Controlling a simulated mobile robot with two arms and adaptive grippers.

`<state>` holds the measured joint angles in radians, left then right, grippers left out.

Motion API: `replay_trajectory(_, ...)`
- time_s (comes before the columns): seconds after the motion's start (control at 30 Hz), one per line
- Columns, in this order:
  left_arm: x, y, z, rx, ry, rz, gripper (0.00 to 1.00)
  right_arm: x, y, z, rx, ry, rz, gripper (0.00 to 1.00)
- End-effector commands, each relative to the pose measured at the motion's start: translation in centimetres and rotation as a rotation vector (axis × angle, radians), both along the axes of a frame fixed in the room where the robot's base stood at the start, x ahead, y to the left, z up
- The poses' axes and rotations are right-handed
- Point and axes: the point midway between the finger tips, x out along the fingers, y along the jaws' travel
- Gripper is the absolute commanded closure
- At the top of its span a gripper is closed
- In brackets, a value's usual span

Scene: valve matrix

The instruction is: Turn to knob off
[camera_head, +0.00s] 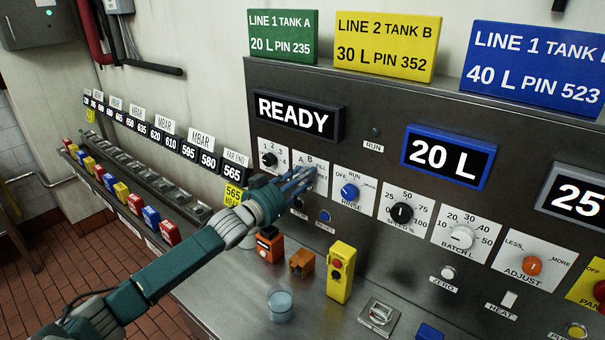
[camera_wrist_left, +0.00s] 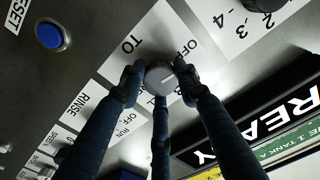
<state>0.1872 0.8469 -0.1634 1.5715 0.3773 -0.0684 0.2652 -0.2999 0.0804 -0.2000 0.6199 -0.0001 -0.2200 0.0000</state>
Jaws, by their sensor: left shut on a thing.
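The TO knob (camera_wrist_left: 160,78) is a round grey dial on a white label plate in the left wrist view. The letters TO and OFF show beside it. My left gripper (camera_wrist_left: 162,82) is shut on this knob, with its dark fingers around the rim. In the head view my left gripper (camera_head: 300,180) reaches the plate under the READY display and hides most of the knob. The knob's pointer setting is hard to read. My right gripper is not in view.
The blue RINSE knob (camera_head: 349,193) is just right of my gripper, and a black knob (camera_head: 268,160) is left. The blue RESET button (camera_head: 324,215) is below. A yellow control box (camera_head: 341,272), an orange block (camera_head: 301,263) and a glass (camera_head: 280,303) stand on the counter.

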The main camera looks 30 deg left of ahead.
Motion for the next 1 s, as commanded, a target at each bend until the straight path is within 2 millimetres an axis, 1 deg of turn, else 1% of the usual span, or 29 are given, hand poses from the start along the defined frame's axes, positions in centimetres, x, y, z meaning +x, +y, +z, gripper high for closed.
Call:
replay_trajectory(0.03, -0.04, 0.22, -0.35, -0.032, 0.014, 0.005, 0.94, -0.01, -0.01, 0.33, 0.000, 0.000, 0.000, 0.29)
replay_trajectory(0.2, -0.07, 0.09, -0.55, -0.131, 0.022, 0.004, 0.94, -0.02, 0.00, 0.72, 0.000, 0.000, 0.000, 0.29)
replay_trajectory(0.4, -0.10, 0.01, -0.75, -0.202, 0.030, 0.003, 0.94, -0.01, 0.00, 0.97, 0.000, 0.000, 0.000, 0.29)
replay_trajectory(0.97, -0.15, -0.19, -1.19, -0.235, 0.039, 0.003, 0.94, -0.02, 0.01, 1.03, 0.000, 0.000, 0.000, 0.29)
replay_trajectory(1.0, -0.15, -0.20, -1.22, -0.235, 0.039, 0.002, 0.66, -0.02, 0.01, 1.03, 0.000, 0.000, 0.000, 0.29)
